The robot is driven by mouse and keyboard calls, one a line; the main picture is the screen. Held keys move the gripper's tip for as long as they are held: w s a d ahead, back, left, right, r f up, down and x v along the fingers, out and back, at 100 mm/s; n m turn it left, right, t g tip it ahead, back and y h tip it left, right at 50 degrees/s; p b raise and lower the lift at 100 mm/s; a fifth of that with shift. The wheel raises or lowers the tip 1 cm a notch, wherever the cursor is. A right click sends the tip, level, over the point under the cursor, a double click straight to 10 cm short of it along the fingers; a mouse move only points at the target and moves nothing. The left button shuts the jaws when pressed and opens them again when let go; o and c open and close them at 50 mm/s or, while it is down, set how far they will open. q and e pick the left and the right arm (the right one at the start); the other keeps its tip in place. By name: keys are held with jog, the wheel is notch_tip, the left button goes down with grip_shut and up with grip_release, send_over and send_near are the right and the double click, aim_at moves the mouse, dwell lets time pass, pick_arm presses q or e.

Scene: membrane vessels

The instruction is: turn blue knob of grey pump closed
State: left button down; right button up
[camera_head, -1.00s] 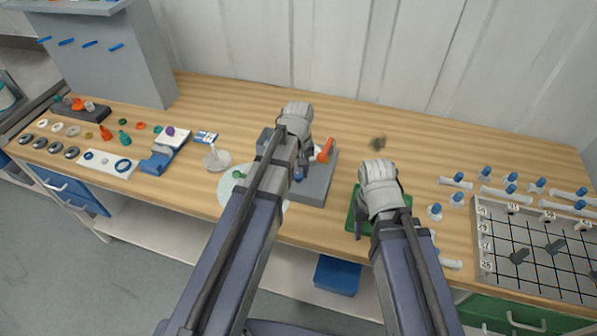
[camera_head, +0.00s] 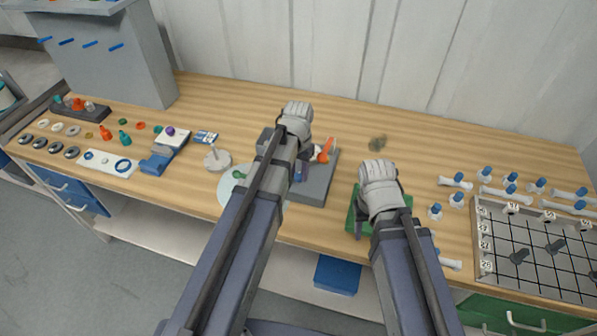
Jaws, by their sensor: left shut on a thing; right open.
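The grey pump (camera_head: 318,185) sits on the bench in the middle, with an orange-red part (camera_head: 327,149) standing up at its back right. My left gripper (camera_head: 300,172) is over the left part of the pump, pointing down and shut. A small patch of blue (camera_head: 299,174) shows at its fingers, which fits the blue knob. My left wrist and forearm hide most of the grip and the knob's angle. My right gripper (camera_head: 359,222) is open, low over a green pad (camera_head: 352,212) right of the pump, its fingers partly hidden.
A pale round disc (camera_head: 226,187) and a white stand (camera_head: 217,160) are left of the pump. A gridded tray (camera_head: 500,262) and several white tubes with blue caps (camera_head: 510,189) lie at the right. The bench behind the pump is mostly clear.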

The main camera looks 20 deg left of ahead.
aim_at(299, 175)
dwell(0.3)
pick_arm(q)
jog(key=c, duration=0.5)
grip_release()
notch_tip(299, 175, up, 8)
jog(key=p, duration=0.8)
jog(key=shift+f, duration=0.1)
jog(key=shift+s, duration=0.1)
